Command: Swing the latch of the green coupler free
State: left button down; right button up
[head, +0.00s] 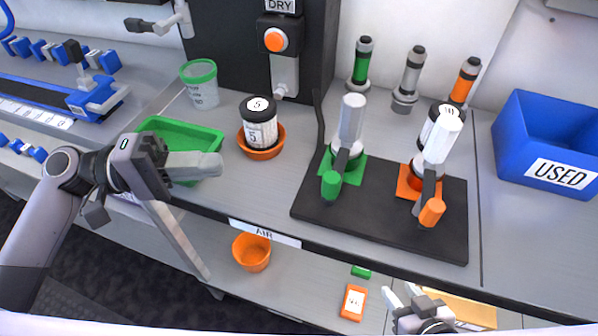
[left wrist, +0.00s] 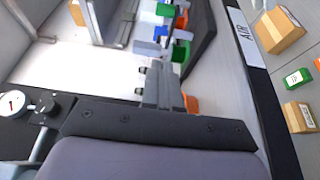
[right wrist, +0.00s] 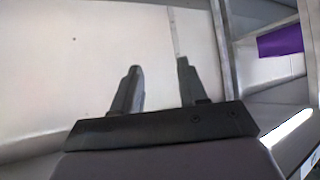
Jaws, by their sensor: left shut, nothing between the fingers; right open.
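The green coupler (head: 341,165) stands on the left part of a black plate (head: 310,205) on the bench. It has a green square base and a light grey upright cylinder. Its latch is a dark lever with a green end (head: 331,186) hanging toward the front. My left gripper (head: 216,165) is shut and empty, above the green tray and well left of the coupler. Its closed fingers show in the left wrist view (left wrist: 163,85). My right gripper (head: 404,296) is open and empty, low at the front, below and right of the coupler; the right wrist view shows its spread fingers (right wrist: 158,85).
An orange coupler (head: 410,183) stands on the same plate, to the right. A jar (head: 260,125) in an orange dish and a green tray (head: 207,136) lie left of the plate. A blue USED bin (head: 520,120) stands at right. The bench between jar and plate is clear.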

pick_arm(q)
jog(key=p, duration=0.2)
send_near(338, 166)
jog(key=shift+s+d+r, duration=0.1)
jog(key=shift+d+r, duration=0.15)
jog(key=shift+r, duration=0.3)
jog(key=shift+s+d+r, duration=0.1)
jog(key=shift+d+r, duration=0.2)
jog(key=shift+r, duration=0.3)
jog(key=shift+s+d+p, duration=0.55)
jog(key=shift+s+d, duration=0.25)
jog(key=shift+d, duration=0.15)
jog(key=shift+s+d+f, duration=0.15)
jog(key=shift+s+d, duration=0.35)
jog(key=shift+d, duration=0.05)
pick_arm(e)
jog(key=shift+s+d+r, duration=0.1)
jog(key=shift+d+r, duration=0.05)
jog(key=shift+r, duration=0.45)
jog(key=shift+s+d+r, duration=0.1)
jog(key=shift+d+r, duration=0.05)
jog(key=shift+r, duration=0.45)
jog(key=shift+a, duration=0.1)
